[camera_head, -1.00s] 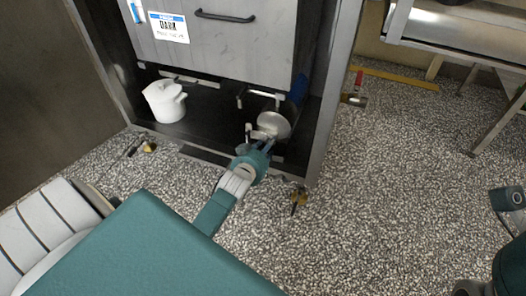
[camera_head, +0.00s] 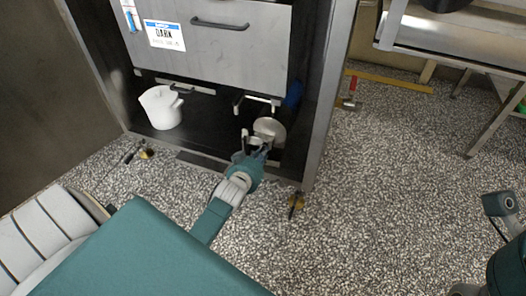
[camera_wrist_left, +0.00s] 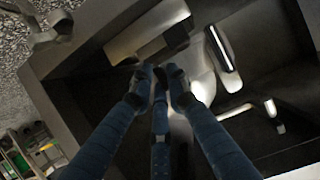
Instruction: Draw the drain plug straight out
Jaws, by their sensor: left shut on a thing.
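In the head view my left gripper (camera_head: 250,152) reaches into the open bottom of the steel cabinet. Its fingers are closed on a small part there, taken to be the drain plug, in front of a round metal disc (camera_head: 270,131). The plug is mostly hidden by the fingers, and I cannot tell whether it is clear of its seat. In the left wrist view the blue fingers of the left gripper (camera_wrist_left: 160,78) come together, with bright metal parts right behind the tips.
The cabinet's right post (camera_head: 325,120) is close to my left gripper. A red-handled valve (camera_head: 350,95) is outside it. Speckled floor (camera_head: 400,180) is open to the right.

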